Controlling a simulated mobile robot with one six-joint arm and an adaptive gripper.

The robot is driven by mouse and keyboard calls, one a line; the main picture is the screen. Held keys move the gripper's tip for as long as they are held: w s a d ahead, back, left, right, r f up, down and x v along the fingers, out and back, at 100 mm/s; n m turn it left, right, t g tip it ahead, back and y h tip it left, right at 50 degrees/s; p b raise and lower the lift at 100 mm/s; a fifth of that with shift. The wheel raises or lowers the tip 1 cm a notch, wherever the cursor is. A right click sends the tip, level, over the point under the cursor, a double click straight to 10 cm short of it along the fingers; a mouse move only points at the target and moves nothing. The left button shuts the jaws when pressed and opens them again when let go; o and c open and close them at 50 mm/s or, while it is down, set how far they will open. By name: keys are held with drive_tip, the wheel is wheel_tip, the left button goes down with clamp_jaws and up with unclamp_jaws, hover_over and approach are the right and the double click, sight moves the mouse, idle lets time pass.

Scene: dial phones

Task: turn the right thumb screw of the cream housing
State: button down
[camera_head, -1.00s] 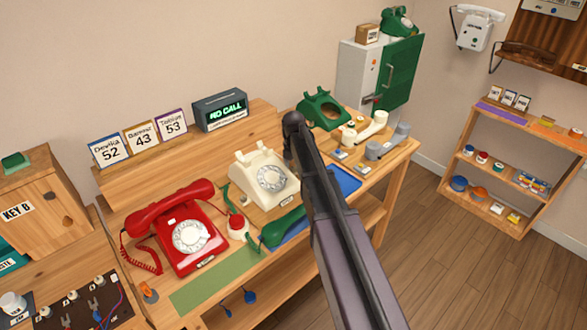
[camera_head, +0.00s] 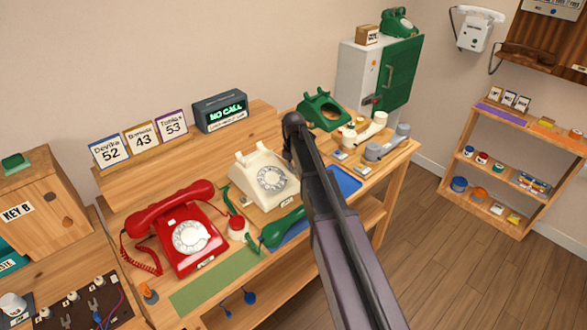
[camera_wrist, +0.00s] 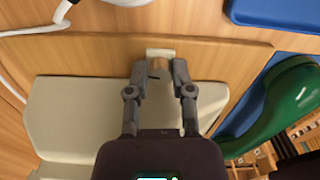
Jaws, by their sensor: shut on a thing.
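The cream housing (camera_head: 262,183) is a dial phone body standing on the workbench between the red phone and my arm. In the wrist view the housing (camera_wrist: 70,118) lies below and around my gripper, with a small cream tab (camera_wrist: 160,52) past the fingertips. My gripper (camera_wrist: 159,72) is at the housing's side edge. Its two grey fingers are shut on a small screw head (camera_wrist: 158,66), the right thumb screw, mostly hidden between the tips. In the head view my arm covers the right side of the housing and the gripper itself. The screw's turn angle cannot be told.
A green handset (camera_head: 282,227) lies in front of the housing; it also shows close at right in the wrist view (camera_wrist: 286,100). A red phone (camera_head: 186,240) stands to the left. A blue tray (camera_head: 345,181) and a green phone (camera_head: 322,108) are to the right.

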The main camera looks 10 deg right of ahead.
drive_tip(key=m, duration=0.6)
drive_tip(key=shift+s, duration=0.1)
drive_tip(key=m, duration=0.6)
drive_tip(key=shift+m, duration=0.3)
drive_tip(key=shift+c, duration=2.4)
unclamp_jaws()
drive_tip(key=shift+c, duration=0.3)
